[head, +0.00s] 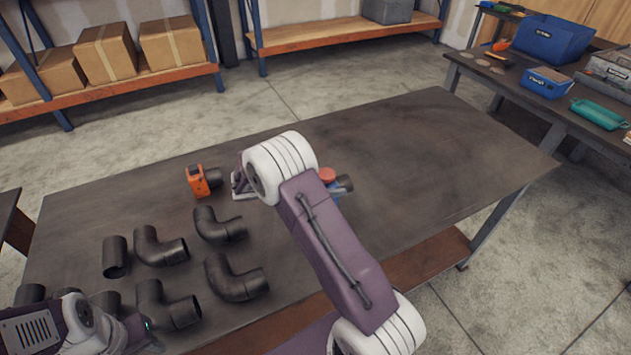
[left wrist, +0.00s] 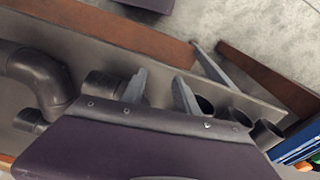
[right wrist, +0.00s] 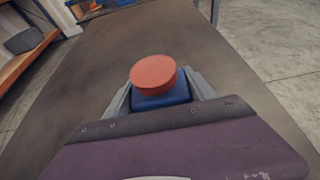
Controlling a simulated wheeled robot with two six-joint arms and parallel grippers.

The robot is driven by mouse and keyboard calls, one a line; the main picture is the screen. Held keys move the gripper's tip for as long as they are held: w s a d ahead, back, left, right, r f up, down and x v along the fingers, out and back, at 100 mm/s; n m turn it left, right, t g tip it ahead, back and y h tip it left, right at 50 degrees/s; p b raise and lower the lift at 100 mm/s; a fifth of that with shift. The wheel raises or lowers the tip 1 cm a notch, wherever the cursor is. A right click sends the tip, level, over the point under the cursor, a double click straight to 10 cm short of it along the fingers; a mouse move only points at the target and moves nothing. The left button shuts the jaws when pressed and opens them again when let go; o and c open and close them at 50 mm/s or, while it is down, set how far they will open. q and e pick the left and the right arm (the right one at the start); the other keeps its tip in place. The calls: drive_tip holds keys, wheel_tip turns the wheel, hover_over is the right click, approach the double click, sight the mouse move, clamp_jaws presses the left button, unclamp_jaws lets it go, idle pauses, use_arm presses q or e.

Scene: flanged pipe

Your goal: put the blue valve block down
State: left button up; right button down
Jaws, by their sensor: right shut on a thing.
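The blue valve block (right wrist: 165,97) with its round red cap (right wrist: 153,72) is between the fingers of my right gripper (right wrist: 162,92), which is shut on it. In the head view the block (head: 334,190) shows only partly beside my purple right arm, with the red cap on top and a dark pipe stub at its right. My arm hides the rest, and I cannot tell whether the block touches the table (head: 430,150). My left gripper (left wrist: 160,92) is open, with its fingers apart above dark pipe pieces at the table's near left.
Several dark pipe elbows (head: 236,279) lie on the table's left part. An orange device (head: 198,181) stands behind them by a dark pipe end. The table's right part is clear. A side bench with a blue bin (head: 551,40) stands at the back right.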

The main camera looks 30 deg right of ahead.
drive_tip(key=shift+d+f, duration=0.1)
drive_tip(key=shift+d, duration=0.2)
drive_tip(key=shift+f, duration=2)
drive_tip(key=shift+c, duration=1.6)
unclamp_jaws()
drive_tip(key=shift+a+f, duration=0.1)
drive_tip(key=shift+f, duration=0.05)
